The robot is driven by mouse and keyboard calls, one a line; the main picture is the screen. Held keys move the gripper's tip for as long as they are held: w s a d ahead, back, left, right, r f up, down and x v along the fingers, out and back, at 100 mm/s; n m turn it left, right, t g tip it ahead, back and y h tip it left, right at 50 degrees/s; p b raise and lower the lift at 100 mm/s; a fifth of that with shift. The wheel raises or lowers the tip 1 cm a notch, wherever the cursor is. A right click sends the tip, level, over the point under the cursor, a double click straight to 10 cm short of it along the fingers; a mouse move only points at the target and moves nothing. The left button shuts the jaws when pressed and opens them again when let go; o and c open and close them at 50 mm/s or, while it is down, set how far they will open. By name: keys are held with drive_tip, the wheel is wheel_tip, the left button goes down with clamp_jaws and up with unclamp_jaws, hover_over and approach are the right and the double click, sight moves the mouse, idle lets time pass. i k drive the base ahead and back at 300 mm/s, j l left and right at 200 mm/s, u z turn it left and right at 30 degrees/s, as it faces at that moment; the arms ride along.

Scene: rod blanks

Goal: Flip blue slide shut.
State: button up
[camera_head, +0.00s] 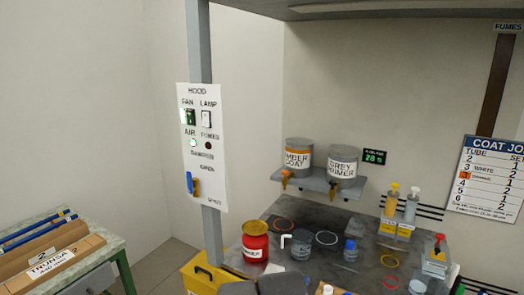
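The blue slide (190,183) is a small upright blue handle on the lower left of the white hood panel (203,130). A small orange-brown piece shows just right of it. The slide sits between the label that reads OPEN and the SHUT label near the panel's bottom; its exact setting is too small to tell. Nothing touches the slide.
The panel hangs on a grey post (213,240). Behind are a dark bench (330,222) with a red jar (255,241) and a shelf (318,181) with two tanks. A yellow bin (206,278) stands below. A rod crate (55,262) is at lower left. Air left of the panel is clear.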

sight(349, 245)
drive_tip(key=z, duration=1.05)
drive_tip(key=i+j, duration=0.1)
drive_tip(key=j+z, duration=0.05)
